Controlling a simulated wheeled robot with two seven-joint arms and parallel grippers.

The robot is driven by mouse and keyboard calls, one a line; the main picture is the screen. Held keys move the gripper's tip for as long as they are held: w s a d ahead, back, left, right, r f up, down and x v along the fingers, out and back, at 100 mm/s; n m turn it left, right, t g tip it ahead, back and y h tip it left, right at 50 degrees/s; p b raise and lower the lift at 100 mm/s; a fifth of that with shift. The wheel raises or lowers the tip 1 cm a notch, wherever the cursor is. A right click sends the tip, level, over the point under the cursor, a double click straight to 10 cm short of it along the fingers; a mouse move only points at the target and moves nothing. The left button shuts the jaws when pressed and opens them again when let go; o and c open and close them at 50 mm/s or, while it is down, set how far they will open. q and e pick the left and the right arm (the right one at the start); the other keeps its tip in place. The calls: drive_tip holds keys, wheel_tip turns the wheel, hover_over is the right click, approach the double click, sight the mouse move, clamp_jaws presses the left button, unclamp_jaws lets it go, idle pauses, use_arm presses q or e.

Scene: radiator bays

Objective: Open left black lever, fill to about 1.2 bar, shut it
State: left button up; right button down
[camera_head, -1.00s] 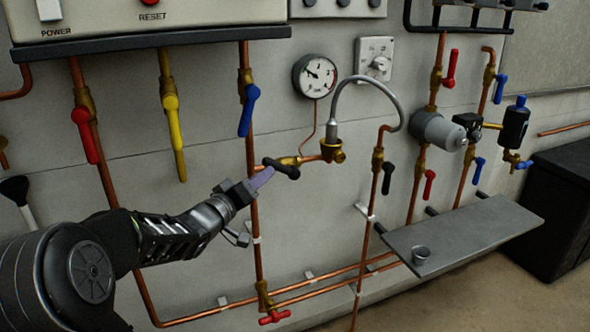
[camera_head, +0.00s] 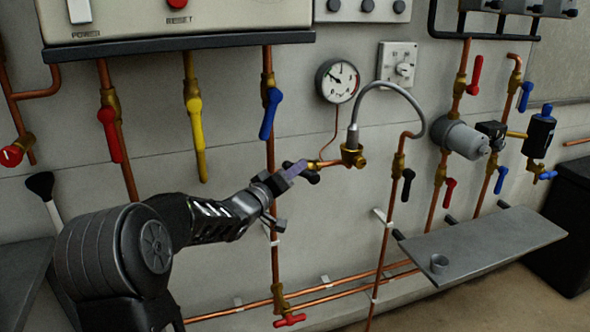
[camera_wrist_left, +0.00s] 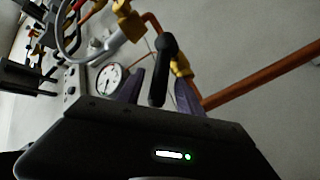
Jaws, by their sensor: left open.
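The left black lever (camera_head: 314,178) sits on the short copper branch below the gauge, by the brass fitting with the grey hose. My left gripper (camera_head: 297,170) covers much of it in the head view. In the left wrist view the lever (camera_wrist_left: 159,76) stands between the two open purple fingers, with a gap on each side. The lever lies crosswise to its pipe. The round white pressure gauge (camera_head: 337,81) has a dark needle pointing to the upper left; its numbers are too small to read. It also shows in the left wrist view (camera_wrist_left: 108,78). My right gripper is out of view.
Blue (camera_head: 270,114), yellow (camera_head: 197,138) and red (camera_head: 109,135) levers hang under the boiler.

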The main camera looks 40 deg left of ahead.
use_arm(q)
drive_tip(key=shift+w, duration=0.7)
clamp_jaws()
idle(1.0)
